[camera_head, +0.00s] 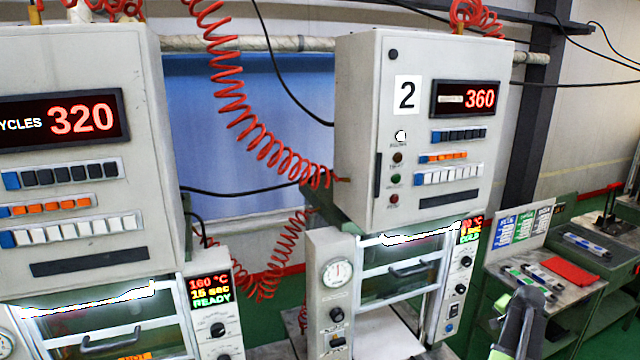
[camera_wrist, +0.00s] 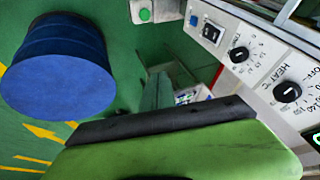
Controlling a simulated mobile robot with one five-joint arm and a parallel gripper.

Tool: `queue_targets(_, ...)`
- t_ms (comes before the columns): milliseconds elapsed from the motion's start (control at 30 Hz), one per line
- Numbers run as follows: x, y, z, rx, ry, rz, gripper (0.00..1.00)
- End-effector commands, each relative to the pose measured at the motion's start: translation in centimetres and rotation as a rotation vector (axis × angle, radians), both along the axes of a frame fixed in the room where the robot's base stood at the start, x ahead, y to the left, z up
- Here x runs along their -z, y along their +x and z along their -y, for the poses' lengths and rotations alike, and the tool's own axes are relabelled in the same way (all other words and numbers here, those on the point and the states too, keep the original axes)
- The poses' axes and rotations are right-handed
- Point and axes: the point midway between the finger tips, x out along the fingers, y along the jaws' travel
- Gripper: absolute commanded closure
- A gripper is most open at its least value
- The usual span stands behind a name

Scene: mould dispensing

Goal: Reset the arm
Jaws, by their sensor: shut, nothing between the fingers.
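My gripper (camera_wrist: 165,122) fills the lower part of the wrist view as a green body with a black edge. It is shut with nothing held. Part of my arm, dark with green edges, rises at the lower right of the head view, in front of the side bench. In the wrist view, my gripper hangs beside a light control panel (camera_wrist: 262,62) with black knobs and a blue switch. It looks apart from the panel. Its fingertips cannot be made out clearly.
Machine 2 (camera_head: 363,128) reads 360; the left machine (camera_head: 150,200) reads 320 with a READY display. A bench (camera_head: 500,262) with pens and a red folder (camera_head: 570,270) stands right. A blue drum (camera_wrist: 60,80) stands on the green floor (camera_wrist: 130,30), which has yellow markings.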

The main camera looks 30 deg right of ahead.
Motion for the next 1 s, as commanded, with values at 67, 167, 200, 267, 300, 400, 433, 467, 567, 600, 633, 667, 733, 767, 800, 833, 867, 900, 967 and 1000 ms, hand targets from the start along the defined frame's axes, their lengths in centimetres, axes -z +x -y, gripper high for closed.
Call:
queue_targets(67,0.1,1.0,-0.8,-0.02,0.003,-0.004,1.0)
queue_targets(167,0.2,2.5,-2.3,-0.056,0.009,-0.015,1.0)
queue_targets(200,0.3,3.2,-2.9,-0.07,0.011,-0.021,1.0)
queue_targets(267,0.4,4.2,-4.0,-0.095,0.015,-0.029,1.0)
queue_targets(300,0.5,4.9,-4.7,-0.113,0.018,-0.035,1.0)
queue_targets(400,0.7,6.9,-6.9,-0.164,0.025,-0.052,1.0)
queue_targets(433,0.7,7.6,-7.7,-0.181,0.027,-0.058,1.0)
queue_targets(467,0.8,8.3,-8.6,-0.201,0.031,-0.065,1.0)
queue_targets(567,1.1,10.8,-11.9,-0.274,0.039,-0.09,1.0)
queue_targets(600,1.2,11.9,-13.4,-0.307,0.044,-0.102,1.0)
queue_targets(633,1.3,12.7,-14.7,-0.333,0.046,-0.111,1.0)
queue_targets(667,1.4,13.6,-16.1,-0.363,0.049,-0.121,1.0)
queue_targets(733,1.7,15.8,-20.0,-0.444,0.057,-0.15,1.0)
queue_targets(767,1.9,16.8,-22.0,-0.484,0.06,-0.164,1.0)
queue_targets(800,2.0,18.2,-25.1,-0.546,0.064,-0.186,1.0)
queue_targets(833,2.2,19.1,-27.5,-0.595,0.067,-0.205,1.0)
queue_targets(867,2.3,20.0,-30.0,-0.645,0.07,-0.224,1.0)
queue_targets(900,2.5,21.0,-33.5,-0.714,0.073,-0.251,1.0)
queue_targets(967,2.8,22.1,-38.5,-0.813,0.076,-0.291,1.0)
queue_targets(1000,3.0,22.6,-41.6,-0.878,0.075,-0.316,1.0)
